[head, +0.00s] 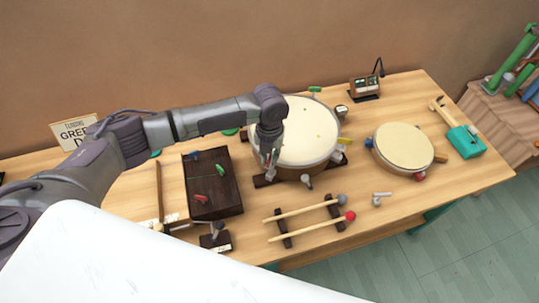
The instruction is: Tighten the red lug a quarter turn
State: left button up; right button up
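The large drum (309,133) with a cream head stands at the middle of the table, with a green lug (315,89), a yellow lug (344,141) and a grey one (307,181) at its rim. My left gripper (269,168) points down at the drum's left front rim and hides that part of it. I cannot tell whether it touches anything or how far its fingers are apart. No red lug shows clearly on the large drum. A red piece (201,198) lies on the dark board, and a red knob (420,176) sits at the small drum's edge. My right gripper is out of view.
The dark board (226,188) lies left of the gripper. Two mallets (300,210) rest on a rack in front. A small drum (403,147) and a teal tool (466,142) stand to the right. A small device (365,87) stands behind.

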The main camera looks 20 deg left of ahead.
aim_at(270, 158)
pick_arm(q)
jog(key=shift+o, duration=0.5)
notch_tip(270, 158, up, 12)
dwell(0.3)
dwell(0.4)
